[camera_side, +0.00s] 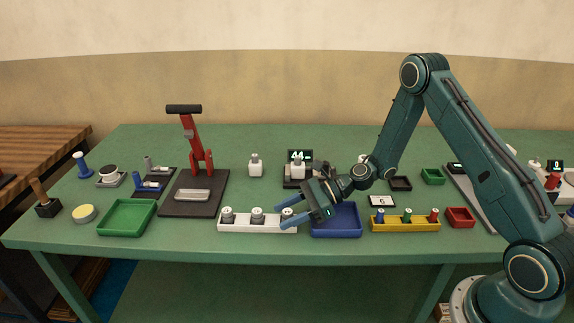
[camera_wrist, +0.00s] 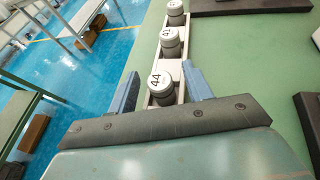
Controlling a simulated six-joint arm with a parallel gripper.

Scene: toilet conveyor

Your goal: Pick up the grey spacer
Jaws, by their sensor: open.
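Several grey spacers with white, numbered tops stand in a row in a white rack. The nearest spacer (camera_wrist: 162,88), marked 44, is at the rack's right end in the side view, partly behind my fingers (camera_side: 287,213). The middle spacer (camera_side: 257,215) and far-left spacer (camera_side: 227,215) also show in the wrist view. The white rack (camera_side: 242,228) stands near the table's front edge. My gripper (camera_side: 281,216) is open and tilted low at the rack's right end. In the wrist view its blue fingers (camera_wrist: 160,78) lie on either side of spacer 44, with no clear contact.
A blue tray (camera_side: 336,233) lies just right of the rack, under my wrist. A yellow rack (camera_side: 405,226) with coloured pegs is further right. A red press (camera_side: 194,150) and a green tray (camera_side: 127,230) stand left. A display (camera_side: 300,155) reading 44 is behind.

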